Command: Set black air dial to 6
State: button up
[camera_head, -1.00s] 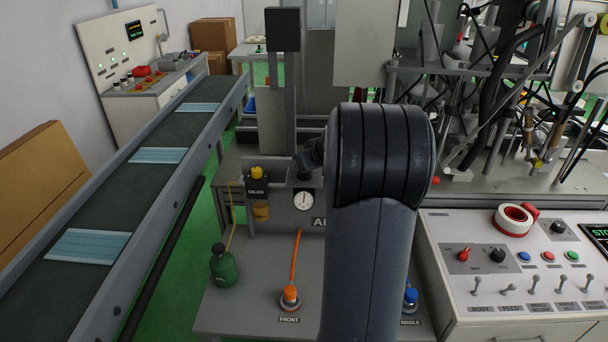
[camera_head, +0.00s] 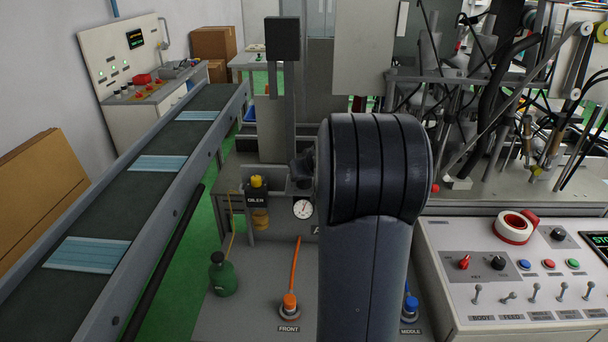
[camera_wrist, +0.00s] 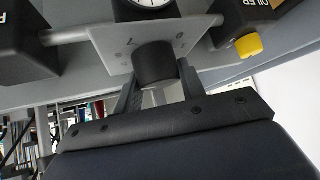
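The black air dial (camera_wrist: 155,65) is a short dark cylinder on a grey plate (camera_wrist: 108,42) with printed numerals, upside down in the wrist view. The plate's markings are partly hidden and the dial's setting cannot be read. My gripper (camera_wrist: 158,72) has its two fingers apart, one on each side of the dial; the gaps are small and contact cannot be made out. A round white gauge (camera_head: 303,208) sits beside the dial, and it also shows in the wrist view (camera_wrist: 152,2). In the head view my arm hides much of this spot.
The oiler (camera_head: 257,194) with a yellow cap stands left of the gauge. A green bottle (camera_head: 222,277) and orange FRONT fitting (camera_head: 289,303) stand lower on the bench. A conveyor (camera_head: 130,205) with masks runs at left; a control panel (camera_head: 520,275) is at right.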

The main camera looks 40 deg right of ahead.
jog(key=o, duration=0.4)
jog(key=b+v, duration=0.1)
jog(key=v, duration=0.9)
jog(key=shift+s+r, duration=0.25)
jog(key=shift+s, duration=0.1)
jog(key=shift+f, duration=0.1)
jog(key=p+x, duration=0.1)
jog(key=x, duration=0.9)
jog(key=shift+w+f, duration=0.2)
jog(key=shift+w, duration=0.15)
